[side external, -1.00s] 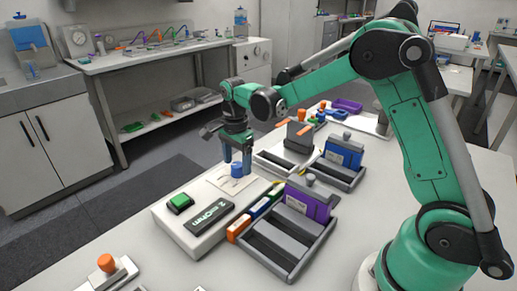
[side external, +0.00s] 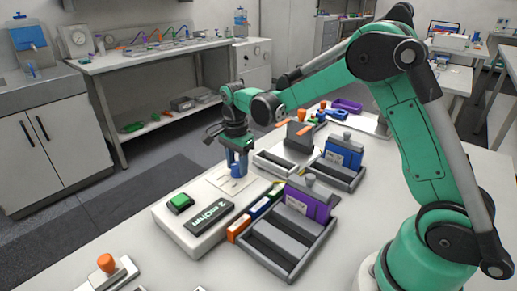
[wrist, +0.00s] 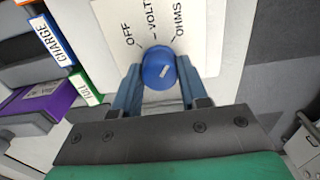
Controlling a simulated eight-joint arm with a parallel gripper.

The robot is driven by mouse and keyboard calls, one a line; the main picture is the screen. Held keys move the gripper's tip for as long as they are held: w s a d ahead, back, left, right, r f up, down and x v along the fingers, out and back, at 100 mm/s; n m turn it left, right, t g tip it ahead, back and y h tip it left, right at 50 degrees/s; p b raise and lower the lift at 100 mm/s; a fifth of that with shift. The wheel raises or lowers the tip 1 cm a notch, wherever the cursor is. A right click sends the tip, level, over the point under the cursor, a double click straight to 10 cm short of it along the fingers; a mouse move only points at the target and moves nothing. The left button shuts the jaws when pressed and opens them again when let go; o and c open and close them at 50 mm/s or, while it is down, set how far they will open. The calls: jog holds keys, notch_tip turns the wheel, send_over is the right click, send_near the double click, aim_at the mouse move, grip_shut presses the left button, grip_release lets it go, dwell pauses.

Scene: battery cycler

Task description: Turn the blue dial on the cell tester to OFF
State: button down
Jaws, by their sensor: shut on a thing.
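The cell tester (side external: 195,235) is a pale box with a green button, a dark display reading "2 mOhm" and a blue dial (side external: 238,171) on its top. In the wrist view the round blue dial (wrist: 157,62) has a short white mark, slanted up and to the right. The labels OFF, VOLT and OHMS fan out above it, OFF on the left and OHMS on the right. The mark lines up roughly towards OHMS. My gripper (side external: 237,163) points down over the dial, its blue fingers (wrist: 159,72) shut on the dial's two sides.
An orange knob (side external: 106,263) is at the front left.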

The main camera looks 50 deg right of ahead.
jog(key=n, duration=0.4)
jog(key=shift+n, duration=0.3)
jog(key=n, duration=0.3)
jog(key=shift+n, duration=0.3)
jog(key=n, duration=0.3)
jog(key=shift+n, duration=2.1)
jog(key=shift+c, duration=2.3)
grip_release()
jog(key=shift+r, duration=0.15)
